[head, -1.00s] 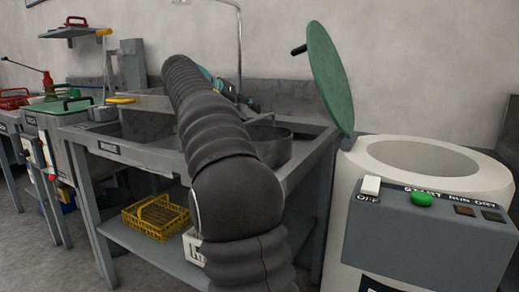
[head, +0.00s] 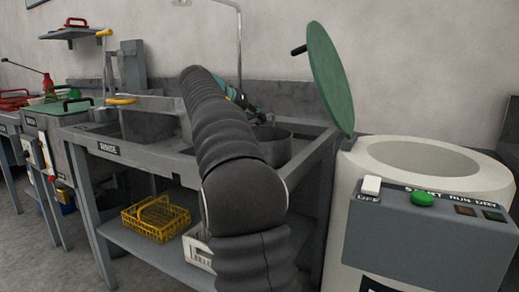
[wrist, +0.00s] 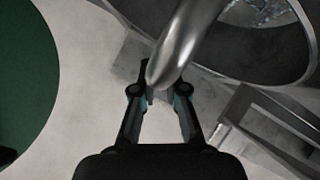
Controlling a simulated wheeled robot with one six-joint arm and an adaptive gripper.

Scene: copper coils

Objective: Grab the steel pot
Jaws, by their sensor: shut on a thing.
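The steel pot (head: 276,149) is a grey round vessel at the right end of the rinse table, partly hidden behind my arm. In the wrist view its curved wall (wrist: 300,90) and open mouth fill the upper right. A shiny curved metal handle (wrist: 182,42) comes down from the top of that view to my gripper (wrist: 165,94). My gripper is shut on this handle, beside the pot wall. The fingertips are partly hidden by the handle. In the head view my arm hides most of the gripper.
The rinse table (head: 160,158) has a lower shelf with a yellow basket (head: 155,218). To the right stands a white drum machine (head: 350,205) with a raised green lid (head: 330,80) and control box (head: 420,240). The lid is close to the pot.

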